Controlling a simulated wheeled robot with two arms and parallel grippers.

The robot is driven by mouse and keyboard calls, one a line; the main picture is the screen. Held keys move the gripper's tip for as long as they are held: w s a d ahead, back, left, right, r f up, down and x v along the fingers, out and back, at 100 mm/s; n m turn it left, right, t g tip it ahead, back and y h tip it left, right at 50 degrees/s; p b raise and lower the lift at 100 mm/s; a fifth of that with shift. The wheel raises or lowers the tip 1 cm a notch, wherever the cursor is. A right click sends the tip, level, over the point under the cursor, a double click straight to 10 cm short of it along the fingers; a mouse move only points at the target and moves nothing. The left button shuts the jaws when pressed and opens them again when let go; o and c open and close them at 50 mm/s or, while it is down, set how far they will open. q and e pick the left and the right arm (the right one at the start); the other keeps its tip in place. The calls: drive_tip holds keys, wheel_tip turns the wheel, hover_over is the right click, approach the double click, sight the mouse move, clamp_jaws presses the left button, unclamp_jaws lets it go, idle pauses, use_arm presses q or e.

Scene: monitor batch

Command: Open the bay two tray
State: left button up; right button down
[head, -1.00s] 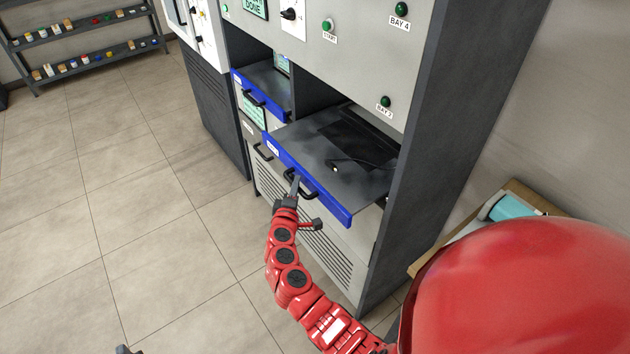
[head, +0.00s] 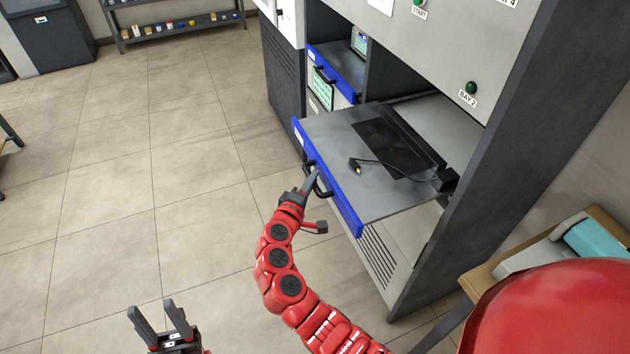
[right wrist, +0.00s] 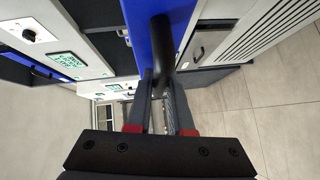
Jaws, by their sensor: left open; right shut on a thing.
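The pulled-out tray (head: 330,135) is a grey shelf with a blue front and a black handle (head: 318,182). It stands well out of the rack, below a green lamp labelled BAY 2 (head: 470,88). A dark flat panel and a black cable with a plug lie on it. My right gripper (head: 312,180) is shut on the tray's handle; the right wrist view shows the fingers (right wrist: 160,90) around the black handle at the blue front. My left gripper (head: 158,318) is open and empty over the floor, low in the head view.
Another blue-fronted tray (head: 335,72) sits to the left in the rack. A wooden bench (head: 490,270) with a teal roll stands at the right. A shelf with small items (head: 180,25) is far back.

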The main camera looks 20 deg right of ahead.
drive_tip(key=c, duration=1.1)
unclamp_jaws()
drive_tip(key=b+v, duration=0.2)
drive_tip(key=v, duration=1.5)
drive_tip(key=shift+s+a+b, duration=0.15)
drive_tip(key=shift+a+b, duration=0.05)
drive_tip(key=shift+b, duration=0.2)
